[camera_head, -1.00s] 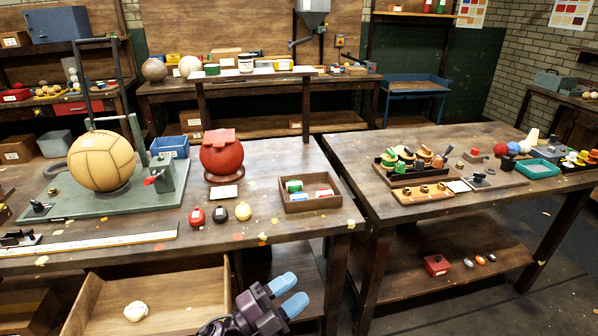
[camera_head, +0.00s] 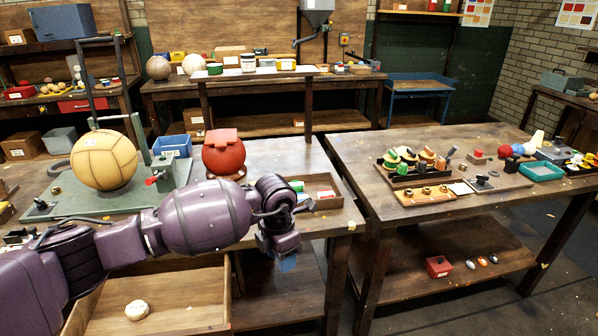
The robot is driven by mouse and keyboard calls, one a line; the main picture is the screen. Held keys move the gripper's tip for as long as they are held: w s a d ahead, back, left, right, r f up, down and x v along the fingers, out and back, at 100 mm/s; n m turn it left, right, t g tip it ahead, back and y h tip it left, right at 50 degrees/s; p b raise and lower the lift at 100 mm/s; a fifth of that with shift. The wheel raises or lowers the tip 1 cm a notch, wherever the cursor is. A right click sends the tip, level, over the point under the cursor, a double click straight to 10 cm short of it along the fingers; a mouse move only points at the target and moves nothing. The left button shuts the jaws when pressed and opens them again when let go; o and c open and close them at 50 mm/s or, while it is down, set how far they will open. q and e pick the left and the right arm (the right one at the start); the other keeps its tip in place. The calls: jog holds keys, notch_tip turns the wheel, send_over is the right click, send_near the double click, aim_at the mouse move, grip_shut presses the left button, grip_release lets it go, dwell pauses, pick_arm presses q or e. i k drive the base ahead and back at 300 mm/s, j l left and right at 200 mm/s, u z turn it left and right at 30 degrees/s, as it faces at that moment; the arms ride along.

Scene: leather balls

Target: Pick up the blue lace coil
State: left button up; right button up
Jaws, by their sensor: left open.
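I cannot make out the blue lace coil for sure. A wooden tray (camera_head: 338,203) on the near table holds a green-and-white item (camera_head: 297,186) and a red-and-white item (camera_head: 326,193). A small bluish patch shows between them, partly behind my arm. My left gripper (camera_head: 287,262) is open and empty, with blue fingertips pointing down in front of the near table's front edge, below the tray in the picture. My purple left arm crosses the table front and hides the small balls there. My right gripper is not in view.
A tan stitched ball (camera_head: 104,160) sits on a green fixture, and a red ball (camera_head: 223,155) stands behind my arm. An open drawer (camera_head: 190,300) holds a white ball (camera_head: 136,310). The right table (camera_head: 370,165) carries trays of small items, with a gap between the tables.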

aim_at(301, 196)
jog(key=i+l+u, duration=0.2)
jog(key=l, duration=0.15)
jog(key=i+l+u, duration=0.15)
jog(key=l, duration=0.25)
jog(key=i+l+u, duration=0.2)
jog(key=l, duration=0.2)
jog(key=l+u, duration=0.15)
jog(key=l, duration=0.25)
jog(key=i+l+u, duration=0.3)
jog(key=i+l, duration=0.3)
jog(key=l, duration=0.05)
